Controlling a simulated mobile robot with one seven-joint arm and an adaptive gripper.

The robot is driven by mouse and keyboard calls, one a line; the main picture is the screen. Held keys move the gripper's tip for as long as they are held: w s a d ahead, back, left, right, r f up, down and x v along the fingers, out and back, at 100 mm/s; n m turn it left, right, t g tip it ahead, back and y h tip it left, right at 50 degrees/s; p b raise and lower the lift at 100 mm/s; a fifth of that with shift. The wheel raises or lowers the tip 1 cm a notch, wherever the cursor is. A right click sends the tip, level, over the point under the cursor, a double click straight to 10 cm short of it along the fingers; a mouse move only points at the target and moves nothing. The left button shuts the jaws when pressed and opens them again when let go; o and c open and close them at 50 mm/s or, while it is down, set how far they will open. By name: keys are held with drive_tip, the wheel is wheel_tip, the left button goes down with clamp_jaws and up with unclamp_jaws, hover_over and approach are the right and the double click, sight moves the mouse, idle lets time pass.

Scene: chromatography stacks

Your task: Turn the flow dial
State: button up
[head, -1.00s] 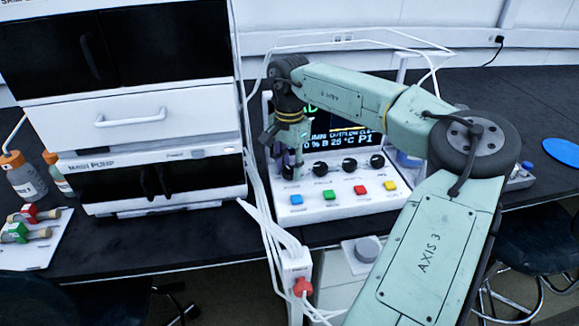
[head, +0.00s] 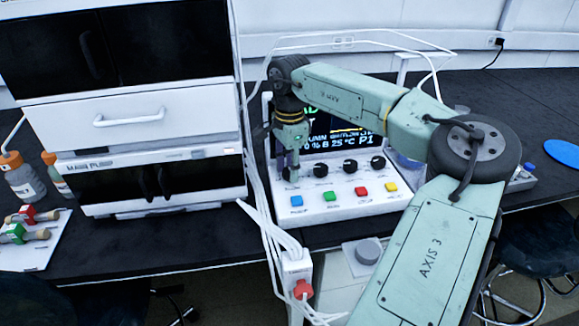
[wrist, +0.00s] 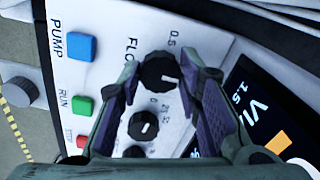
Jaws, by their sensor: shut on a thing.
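The flow dial (wrist: 158,72) is a round black knob with a white pointer mark on the white control panel (wrist: 95,95). Part of its label and a 0.5 mark show beside it. In the wrist view, the two fingers of my gripper (wrist: 160,84) stand on either side of the knob, closed on it. In the head view, my gripper (head: 291,172) points down at the left end of the dial row, and its fingers mostly hide the flow dial there.
More black dials (head: 349,166) stand to the right. Blue (head: 296,201), green (head: 330,195), red (head: 361,190) and yellow (head: 391,187) buttons line the panel's front. The display (head: 350,137) rises behind. White tubing (head: 251,160) and a white instrument stack (head: 150,110) are at left.

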drive_tip(key=o, duration=1.1)
drive_tip(key=shift+o, duration=0.2)
wheel_tip(320, 180, up, 12)
